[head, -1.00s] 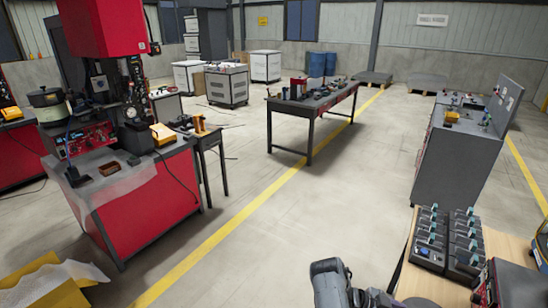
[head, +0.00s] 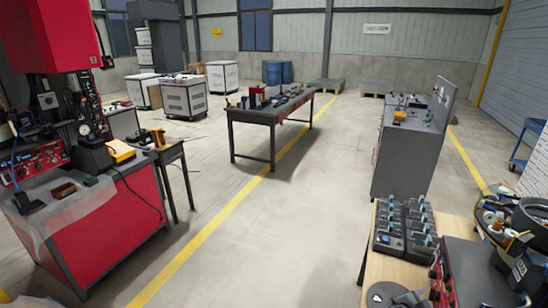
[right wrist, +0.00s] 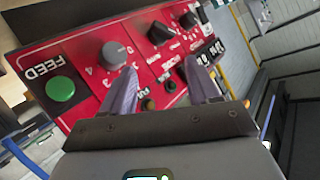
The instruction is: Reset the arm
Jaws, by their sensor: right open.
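My right gripper (right wrist: 162,68) shows in the right wrist view with its two fingers apart and nothing between them. Beyond the fingers is a red control panel (right wrist: 88,52) with a green FEED button (right wrist: 60,89), grey and black knobs and small switches. I cannot tell how far the fingers are from the panel. Neither gripper shows clearly in the head view. There, a bowl feeder (head: 532,216) stands at the right edge, and a red-fronted box (head: 437,280) is at the lower right.
A wooden bench (head: 378,270) at the lower right carries several dark trays (head: 418,222). A grey console (head: 405,150) stands behind it. A red machine (head: 115,215) is at the left, and a dark table (head: 270,118) stands mid-floor. Open floor lies between them.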

